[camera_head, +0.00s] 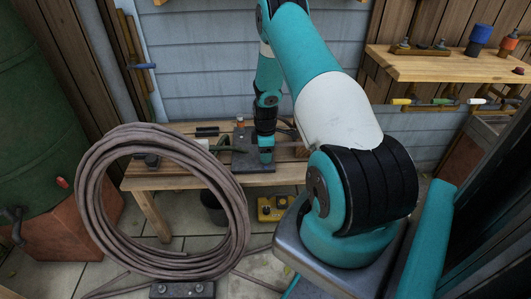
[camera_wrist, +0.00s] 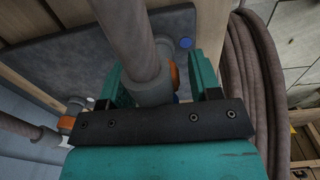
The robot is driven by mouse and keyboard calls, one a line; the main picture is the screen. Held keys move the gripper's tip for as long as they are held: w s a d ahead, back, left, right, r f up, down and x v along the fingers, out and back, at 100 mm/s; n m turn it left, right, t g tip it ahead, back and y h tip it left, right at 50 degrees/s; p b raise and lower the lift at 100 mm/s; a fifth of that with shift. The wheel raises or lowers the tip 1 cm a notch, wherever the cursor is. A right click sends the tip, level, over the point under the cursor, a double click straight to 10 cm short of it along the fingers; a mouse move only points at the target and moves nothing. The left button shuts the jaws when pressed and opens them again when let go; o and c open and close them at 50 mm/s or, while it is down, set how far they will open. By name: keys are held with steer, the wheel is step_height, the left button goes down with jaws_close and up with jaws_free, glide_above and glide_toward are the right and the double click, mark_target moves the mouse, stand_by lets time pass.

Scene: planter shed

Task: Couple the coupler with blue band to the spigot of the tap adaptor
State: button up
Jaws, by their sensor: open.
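My gripper (camera_wrist: 158,88) shows in the wrist view with its two teal fingers apart. Between them are the end of a thick grey-brown hose (camera_wrist: 125,35) and a grey coupler or fitting (camera_wrist: 155,90). An orange part (camera_wrist: 175,75) sits beside the fitting, with a small blue edge just below it, perhaps the blue band. I cannot tell whether the fingers touch the fitting. In the head view my gripper (camera_head: 265,156) is low over a dark plate (camera_head: 258,167) on the bench. The tap adaptor's spigot cannot be made out for certain.
Another hose end with an orange-banded fitting (camera_wrist: 67,123) lies left in the wrist view. The wooden bench (camera_head: 135,180) has a large hose coil (camera_head: 85,210) in front. A shelf (camera_head: 435,66) stands right.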

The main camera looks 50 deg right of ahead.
steer(key=shift+s+a+f, duration=0.1)
steer(key=shift+s+f, duration=0.05)
steer(key=shift+f, duration=0.35)
steer(key=c, duration=1)
steer(key=shift+r+p, duration=1.15)
steer(key=shift+r, duration=0.2)
steer(key=shift+c, duration=0.3)
steer(key=shift+r+p, duration=1.95)
steer(key=shift+r, duration=0.6)
